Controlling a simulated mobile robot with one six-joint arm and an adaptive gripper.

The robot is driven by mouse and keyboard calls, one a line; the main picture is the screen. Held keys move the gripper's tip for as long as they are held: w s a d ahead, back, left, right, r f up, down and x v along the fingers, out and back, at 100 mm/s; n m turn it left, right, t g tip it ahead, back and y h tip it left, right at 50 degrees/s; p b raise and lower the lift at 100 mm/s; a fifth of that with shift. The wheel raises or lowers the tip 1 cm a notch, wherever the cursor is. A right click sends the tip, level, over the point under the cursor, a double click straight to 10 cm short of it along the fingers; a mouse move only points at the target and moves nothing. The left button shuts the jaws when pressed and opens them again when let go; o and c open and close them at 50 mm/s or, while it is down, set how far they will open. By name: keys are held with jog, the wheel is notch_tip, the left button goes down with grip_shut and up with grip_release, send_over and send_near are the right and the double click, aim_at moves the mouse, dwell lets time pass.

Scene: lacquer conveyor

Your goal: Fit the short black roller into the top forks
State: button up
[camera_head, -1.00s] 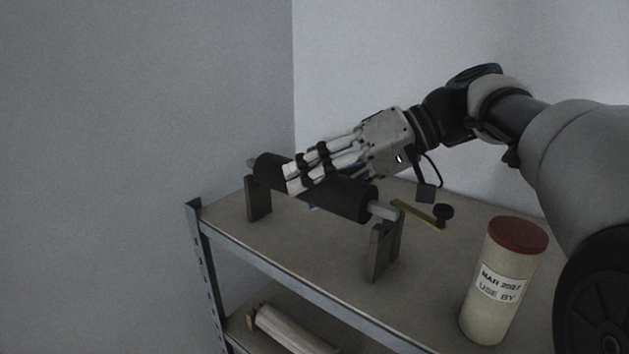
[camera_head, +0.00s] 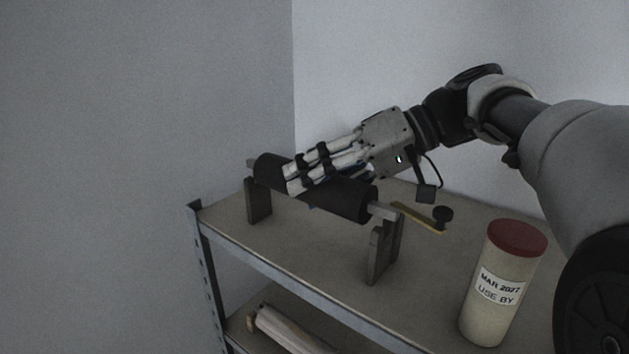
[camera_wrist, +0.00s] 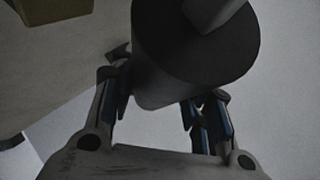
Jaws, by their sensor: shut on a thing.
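The short black roller (camera_head: 345,196) has a dark cylinder body and pale shaft ends. My gripper (camera_head: 302,178) is shut on its middle from above and behind. In the wrist view the roller (camera_wrist: 190,60) lies between the fingers (camera_wrist: 160,100), one end towards the camera. The top forks are two grey-brown posts on the top shelf, a left fork (camera_head: 258,200) and a right fork (camera_head: 382,252). The roller's shaft ends show at the fork tops, the right one by the right fork's upper end. I cannot tell whether the shaft is seated in the slots.
A cream canister with a red lid (camera_head: 503,283) stands at the shelf's right. A brass crank with a black knob (camera_head: 432,217) is behind the right fork. A pale roller (camera_head: 290,331) lies on the lower shelf. The top shelf's (camera_head: 315,240) middle is clear.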

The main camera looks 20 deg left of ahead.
jog(key=shift+f+b, duration=0.65)
jog(key=shift+f, duration=0.05)
dwell(0.4)
jog(key=shift+r, duration=0.15)
jog(key=shift+r+p, duration=0.5)
jog(key=shift+p, duration=0.05)
jog(key=shift+r, duration=0.15)
dwell(0.3)
jog(key=shift+f+b, duration=0.4)
jog(key=shift+f, duration=0.35)
dwell(0.8)
jog(key=o, duration=1.5)
jog(key=shift+c, duration=0.2)
jog(key=shift+f, duration=0.1)
